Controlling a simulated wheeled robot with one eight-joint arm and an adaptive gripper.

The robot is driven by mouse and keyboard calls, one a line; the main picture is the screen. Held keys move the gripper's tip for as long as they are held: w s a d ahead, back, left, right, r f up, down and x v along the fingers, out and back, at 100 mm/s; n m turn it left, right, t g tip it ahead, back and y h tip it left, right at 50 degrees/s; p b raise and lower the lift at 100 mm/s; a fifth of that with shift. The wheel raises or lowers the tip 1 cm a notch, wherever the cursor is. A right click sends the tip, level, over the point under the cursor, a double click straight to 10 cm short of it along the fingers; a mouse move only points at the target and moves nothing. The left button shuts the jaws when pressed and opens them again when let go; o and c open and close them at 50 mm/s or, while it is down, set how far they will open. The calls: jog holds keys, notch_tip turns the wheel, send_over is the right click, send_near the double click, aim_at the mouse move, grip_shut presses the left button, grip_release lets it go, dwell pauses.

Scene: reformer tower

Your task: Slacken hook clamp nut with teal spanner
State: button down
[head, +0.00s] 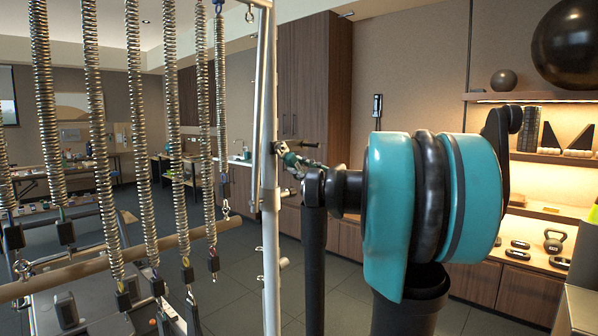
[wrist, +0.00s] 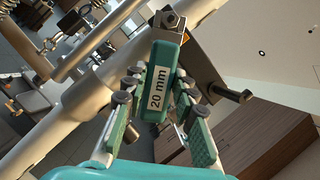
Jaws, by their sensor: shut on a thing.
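The teal spanner (wrist: 161,85), labelled "20 mm", is held by its handle between the fingers of my gripper (wrist: 158,82). Its metal head is at the top of the wrist view, by a dark nut (wrist: 170,19); whether it is fully seated cannot be told. A grey metal clamp bracket (wrist: 200,62) lies against the silver post, with a bolt (wrist: 233,95) sticking out to the right. In the head view my gripper (head: 298,165) is at the post, mostly hidden by my arm, and only a bit of the teal spanner (head: 290,158) shows.
The silver tower post (head: 269,210) stands upright beside my gripper. Shelves with weights (head: 553,240) and cabinets (head: 315,80) stand behind, with clear floor between.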

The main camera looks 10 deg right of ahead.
jog(key=shift+d+r, duration=0.1)
dwell(0.3)
jog(key=shift+w+d+r+n+g, duration=0.25)
jog(key=shift+n+g, duration=0.15)
jog(key=shift+n, duration=0.4)
jog(key=shift+w+d+r+n+g, duration=0.15)
jog(key=shift+r+n+g, duration=0.2)
jog(key=shift+n, duration=0.45)
jog(key=shift+n, duration=0.3)
jog(key=shift+d, duration=0.15)
jog(key=shift+w+d+f, duration=0.6)
jog(key=shift+d+f, duration=0.1)
jog(key=shift+d, duration=0.1)
jog(key=shift+w+d+f, duration=0.6)
jog(key=shift+d+f, duration=0.1)
jog(key=shift+d, duration=0.05)
